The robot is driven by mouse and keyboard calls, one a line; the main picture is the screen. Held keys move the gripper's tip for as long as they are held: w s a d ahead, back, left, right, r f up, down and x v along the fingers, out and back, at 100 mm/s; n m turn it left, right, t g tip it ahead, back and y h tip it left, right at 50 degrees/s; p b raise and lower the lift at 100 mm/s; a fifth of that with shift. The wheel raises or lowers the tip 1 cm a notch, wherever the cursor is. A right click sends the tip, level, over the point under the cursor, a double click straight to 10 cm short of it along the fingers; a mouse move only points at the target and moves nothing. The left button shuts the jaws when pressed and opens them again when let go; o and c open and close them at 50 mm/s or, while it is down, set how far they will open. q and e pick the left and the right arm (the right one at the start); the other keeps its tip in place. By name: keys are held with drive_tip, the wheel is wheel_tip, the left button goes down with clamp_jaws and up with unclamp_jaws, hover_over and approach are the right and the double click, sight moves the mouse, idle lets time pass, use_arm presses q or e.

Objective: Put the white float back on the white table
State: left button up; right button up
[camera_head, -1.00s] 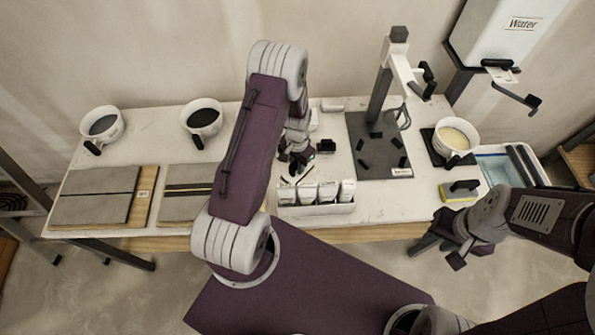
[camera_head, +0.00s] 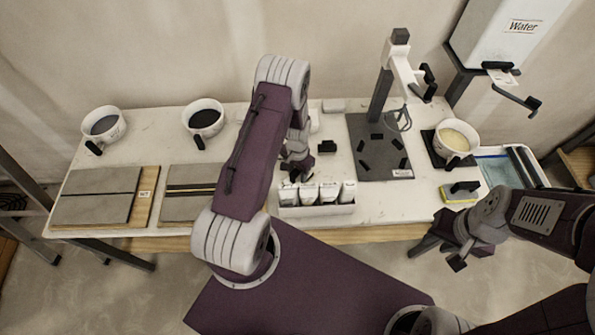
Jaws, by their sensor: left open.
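The white table (camera_head: 235,215) stretches across the view. A small black block (camera_head: 327,147), which may be the handle of the white float, sits on it just right of my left gripper. I cannot make out a white base under it against the white top. My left gripper (camera_head: 293,180) is open and looks empty, low over the table behind the tray of white packets; my arm partly hides it. My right gripper (camera_head: 456,258) hangs in front of the table's right front edge, away from the block; its finger gap is unclear.
A packet tray (camera_head: 318,211) stands at the front edge. A dark board with a stand (camera_head: 380,165) is to the right, with a yellow float (camera_head: 460,192), a cream-filled bucket (camera_head: 455,137) and a water tray beyond. Two dark-filled buckets and tiled boards (camera_head: 95,205) fill the left.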

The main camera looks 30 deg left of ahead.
use_arm(q)
wheel_tip(320, 180, up, 12)
drive_tip(key=shift+r+b, duration=0.15)
drive_tip(key=shift+b, duration=0.5)
drive_tip(key=s+d+r+n, duration=0.1)
drive_tip(key=s+d+r, duration=0.3)
drive_tip(key=s, duration=0.2)
drive_tip(key=s+d+r+n+t, duration=0.1)
drive_tip(key=s+d+r, duration=0.2)
drive_tip(key=s+r, duration=0.2)
drive_tip(key=shift+s+d+r+n, duration=0.15)
drive_tip(key=shift+s+d+n, duration=0.25)
drive_tip(key=shift+s, duration=0.45)
drive_tip(key=shift+a, duration=0.1)
